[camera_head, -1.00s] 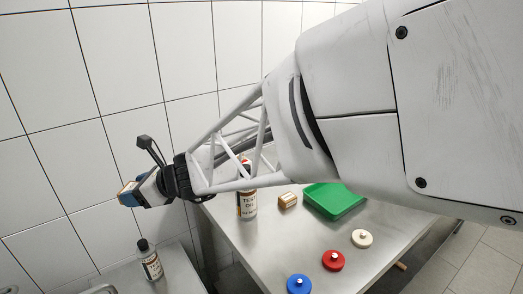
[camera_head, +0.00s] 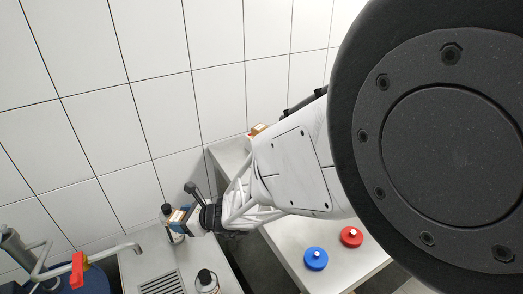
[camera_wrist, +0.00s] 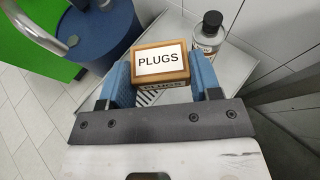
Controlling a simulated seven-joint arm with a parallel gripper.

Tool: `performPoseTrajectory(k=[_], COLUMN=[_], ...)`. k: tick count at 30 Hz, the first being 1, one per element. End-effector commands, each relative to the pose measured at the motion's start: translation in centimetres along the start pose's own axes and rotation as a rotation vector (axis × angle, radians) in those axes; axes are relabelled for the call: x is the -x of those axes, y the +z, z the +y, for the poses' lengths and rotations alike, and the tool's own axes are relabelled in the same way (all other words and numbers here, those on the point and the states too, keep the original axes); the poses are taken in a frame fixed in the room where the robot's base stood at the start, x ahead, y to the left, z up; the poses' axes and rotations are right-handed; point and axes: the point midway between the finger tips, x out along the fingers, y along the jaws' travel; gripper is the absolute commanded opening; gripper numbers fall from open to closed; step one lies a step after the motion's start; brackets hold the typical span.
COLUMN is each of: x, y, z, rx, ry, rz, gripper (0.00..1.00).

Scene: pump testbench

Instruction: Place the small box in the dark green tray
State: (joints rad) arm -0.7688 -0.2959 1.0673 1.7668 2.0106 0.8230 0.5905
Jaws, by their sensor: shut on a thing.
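The small box (camera_wrist: 160,62) is tan-edged with a white label reading PLUGS. In the wrist view it sits between the blue fingers of my gripper (camera_wrist: 161,78), which is shut on it. In the head view my gripper (camera_head: 180,217) is at the left end of my arm, over the back of the sink counter, close to a black-capped bottle. The box is hard to make out there. The dark green tray is not in view now; my arm covers much of the steel table (camera_head: 290,245).
Two black-capped bottles, one at the back (camera_head: 167,210) and one nearer (camera_head: 206,280), stand on the counter (camera_head: 140,265) with a drain grille. A tap and blue drum (camera_head: 65,280) are at left. Blue (camera_head: 315,260) and red (camera_head: 351,238) round pieces lie on the table.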

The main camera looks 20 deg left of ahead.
Motion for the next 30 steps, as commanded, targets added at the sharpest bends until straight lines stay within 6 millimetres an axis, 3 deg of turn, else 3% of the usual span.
performPoseTrajectory(k=[3,9,24,30], x=[-1.3,-2.4,-2.7,-3.3], y=[-3.1,-5.8,-6.4,-8.0], z=[0.0,0.0,0.0,0.0], rx=[-0.002,0.0,0.001,-0.002], ry=[0.001,0.001,0.0,0.0], rz=[0.002,0.0,-0.001,0.001], gripper=[0.34,0.34,0.34,0.34])
